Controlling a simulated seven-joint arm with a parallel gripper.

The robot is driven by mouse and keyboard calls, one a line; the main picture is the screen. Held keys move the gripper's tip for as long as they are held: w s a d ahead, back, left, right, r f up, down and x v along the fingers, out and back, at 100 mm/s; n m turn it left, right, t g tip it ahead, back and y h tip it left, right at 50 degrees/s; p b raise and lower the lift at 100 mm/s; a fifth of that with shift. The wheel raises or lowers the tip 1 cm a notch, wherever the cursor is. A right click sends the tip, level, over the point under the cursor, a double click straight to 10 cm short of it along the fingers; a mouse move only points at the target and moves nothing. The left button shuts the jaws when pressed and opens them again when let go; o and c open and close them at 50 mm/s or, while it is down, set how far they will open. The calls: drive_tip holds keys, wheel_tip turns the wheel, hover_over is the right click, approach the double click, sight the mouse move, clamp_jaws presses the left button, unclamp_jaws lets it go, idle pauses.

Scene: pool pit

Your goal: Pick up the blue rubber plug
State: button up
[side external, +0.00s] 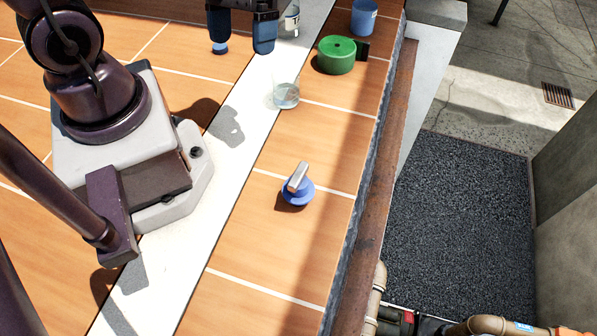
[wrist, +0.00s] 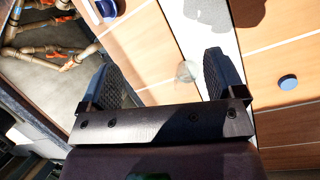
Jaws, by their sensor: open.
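Two blue round things could be the rubber plug, and I cannot tell for certain which is. One is a small plain blue disc (side external: 220,48) on the orange tiles, just below one finger in the side view; it lies right of the fingers in the wrist view (wrist: 288,82). The other is a wider blue round piece (side external: 297,193) with a grey metal bar on top, lower in the side view and at the top left of the wrist view (wrist: 104,9). My gripper (side external: 241,44) is open and empty above the surface; its fingers also show in the wrist view (wrist: 160,72).
A green roll (side external: 336,54), a blue cup (side external: 364,18) and a labelled clear container (side external: 291,20) stand nearby. The tiled surface ends at a right-hand ledge.

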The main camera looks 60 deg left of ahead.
sight(298, 185)
drive_tip(key=d+f+n+h, duration=0.1)
drive_tip(key=f+n+h, duration=0.2)
drive_tip(key=f, duration=0.1)
drive_tip(key=d+f+n+h, duration=0.2)
drive_tip(key=f+n+h, duration=0.1)
drive_tip(key=f+n, duration=0.1)
drive_tip(key=w+d+f+n+h, duration=0.1)
drive_tip(key=d+f+n+h, duration=0.1)
drive_tip(key=f, duration=0.3)
drive_tip(key=shift+d+f+n+h, duration=0.2)
drive_tip(key=shift+f+n+h, duration=0.2)
drive_tip(key=shift+n+h, duration=0.3)
drive_tip(key=shift+w+d+r+n+t, duration=0.1)
drive_tip(key=shift+w+n+t, duration=0.25)
drive_tip(key=shift+w, duration=0.35)
drive_tip(key=shift+w+d+r+n, duration=0.1)
drive_tip(key=shift+w+d+n, duration=0.05)
drive_tip(key=shift+w+n, duration=0.15)
drive_tip(key=x, duration=0.7)
drive_tip(key=shift+d+r, duration=0.1)
drive_tip(key=shift+d, duration=0.15)
drive_tip(key=shift+s+r+x, duration=0.1)
drive_tip(key=shift+s+x, duration=0.05)
drive_tip(key=shift+x, duration=1.2)
drive_tip(key=shift+s+r+x, duration=0.15)
drive_tip(key=shift+s+x, duration=0.05)
drive_tip(key=shift+x, duration=1.15)
drive_tip(key=shift+c, duration=0.2)
drive_tip(key=c, duration=1)
